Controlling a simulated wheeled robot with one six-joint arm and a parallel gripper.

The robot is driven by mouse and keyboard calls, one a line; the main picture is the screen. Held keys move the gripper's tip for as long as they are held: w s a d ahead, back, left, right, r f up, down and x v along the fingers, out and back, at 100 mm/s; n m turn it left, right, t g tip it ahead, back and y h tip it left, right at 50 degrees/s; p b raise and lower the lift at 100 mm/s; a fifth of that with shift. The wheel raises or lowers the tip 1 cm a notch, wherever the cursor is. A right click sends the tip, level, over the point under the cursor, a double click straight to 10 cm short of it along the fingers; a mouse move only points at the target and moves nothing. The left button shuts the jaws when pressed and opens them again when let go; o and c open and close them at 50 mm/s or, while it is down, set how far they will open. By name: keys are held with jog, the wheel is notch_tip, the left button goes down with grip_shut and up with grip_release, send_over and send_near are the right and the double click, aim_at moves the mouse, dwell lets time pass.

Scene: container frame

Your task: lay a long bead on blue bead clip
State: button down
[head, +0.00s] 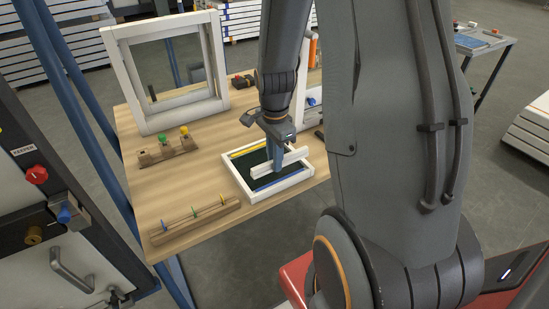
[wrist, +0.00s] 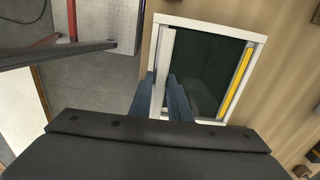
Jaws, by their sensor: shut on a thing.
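A white frame (head: 237,181) with a dark green pane (head: 250,165) lies flat on the wooden table. A yellow strip (head: 249,150) runs along its far inner edge, and the blue bead clip (head: 283,179) runs along its near edge. My gripper (head: 277,163) is shut on a long white bead (head: 293,158), which spans the frame roughly parallel to the blue clip. In the wrist view, the bead (wrist: 166,65) lies along the left side of the frame (wrist: 205,22), opposite the yellow strip (wrist: 236,80). The blue clip is not visible there. I cannot tell whether the bead touches the frame.
A wooden rack (head: 195,215) with small coloured pegs lies at the table's near left. A block (head: 167,151) with yellow and green knobs sits behind it. A white upright window frame (head: 157,126) stands at the back left. Bare table (head: 195,180) lies left of the pane frame.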

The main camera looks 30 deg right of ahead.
aim_at(275, 181)
jog(key=shift+f+b, duration=1.2)
jog(key=shift+f, duration=1.2)
jog(key=shift+f, duration=0.45)
jog(key=c, duration=1.6)
grip_release()
jog(key=shift+r, duration=0.1)
jog(key=shift+r+b, duration=0.6)
jog(key=shift+r, duration=3.25)
